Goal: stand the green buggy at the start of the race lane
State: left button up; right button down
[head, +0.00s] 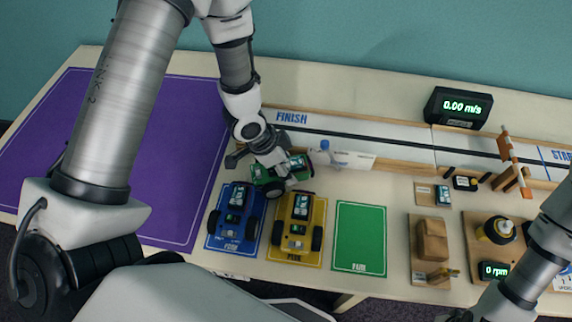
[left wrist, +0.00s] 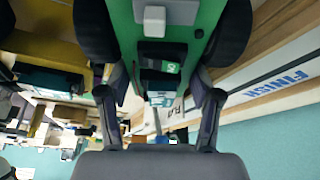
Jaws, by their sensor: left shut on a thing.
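The green buggy (head: 298,164) is in my left gripper (head: 272,172), just in front of the race lane near its FINISH end (head: 292,117). The gripper and wrist hide part of it. In the left wrist view the green body of the buggy (left wrist: 122,20) lies between the two fingers of my left gripper (left wrist: 160,100), with dark wheels on both sides. The race lane (head: 390,146) runs right along the back of the table to a START mark (head: 561,155) at the picture's right edge. My right arm shows at lower right, but its gripper is out of view.
A blue buggy (head: 237,222) and a yellow buggy (head: 299,225) stand on mats beside an empty green mat (head: 360,238). A black speed display (head: 458,107) stands behind the lane. Wooden boards with parts fill the front right.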

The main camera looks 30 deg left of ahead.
pick_arm(q)
jog(key=shift+f, duration=0.15)
jog(key=o, duration=1)
jog(key=shift+c, duration=0.2)
